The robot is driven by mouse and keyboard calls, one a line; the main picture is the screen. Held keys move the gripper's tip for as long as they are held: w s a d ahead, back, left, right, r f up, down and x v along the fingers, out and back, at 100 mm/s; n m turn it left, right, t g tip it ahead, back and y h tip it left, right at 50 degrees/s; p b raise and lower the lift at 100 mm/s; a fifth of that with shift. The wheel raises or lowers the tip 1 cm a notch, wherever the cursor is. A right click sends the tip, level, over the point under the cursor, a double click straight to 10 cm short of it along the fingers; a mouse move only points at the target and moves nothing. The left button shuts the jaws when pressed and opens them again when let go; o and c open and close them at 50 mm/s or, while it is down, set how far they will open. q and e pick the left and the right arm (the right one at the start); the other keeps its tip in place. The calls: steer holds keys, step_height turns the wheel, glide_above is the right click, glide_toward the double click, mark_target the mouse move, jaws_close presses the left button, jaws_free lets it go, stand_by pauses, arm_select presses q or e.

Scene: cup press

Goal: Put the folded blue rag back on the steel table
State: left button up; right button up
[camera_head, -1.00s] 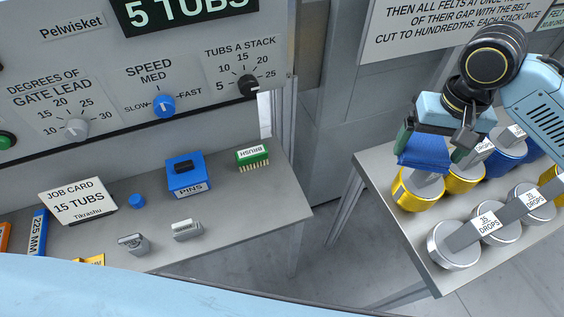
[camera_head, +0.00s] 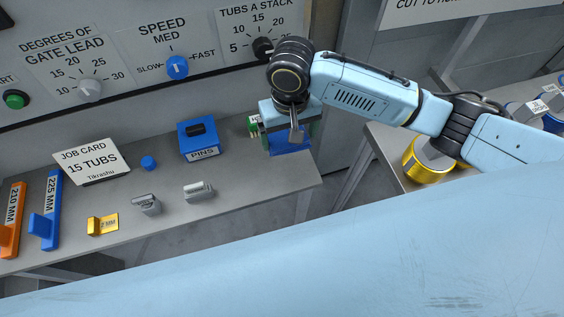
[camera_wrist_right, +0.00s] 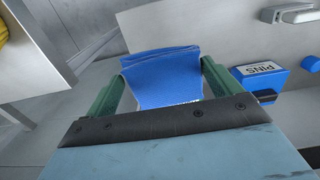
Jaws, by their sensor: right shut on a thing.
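My right gripper (camera_head: 289,136) is shut on the folded blue rag (camera_head: 291,149) at the right end of the grey steel table (camera_head: 240,196). In the right wrist view the rag (camera_wrist_right: 163,75) spans between the two green fingers, with the table's edge behind it. I cannot tell whether the rag touches the tabletop or hangs just above it. My left gripper is not in view.
A green brush (camera_head: 254,124) is partly hidden just left of the right gripper. The blue PINS box (camera_head: 199,139) stands farther left, with a grey metal piece (camera_head: 198,191) nearer the front. A second table with a yellow tin (camera_head: 428,164) stands at the right.

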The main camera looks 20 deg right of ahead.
steer(key=f, duration=0.4)
steer(key=f+b, duration=0.1)
steer(key=f, duration=0.2)
steer(key=shift+s+a, duration=0.15)
steer(key=shift+a, duration=0.2)
step_height(320, 180, down, 4)
steer(key=shift+r+b, duration=0.15)
steer(key=shift+b, duration=0.4)
steer(key=o, duration=0.7)
step_height(320, 180, up, 12)
steer(key=shift+r+p, duration=0.1)
steer(key=shift+p, duration=1.15)
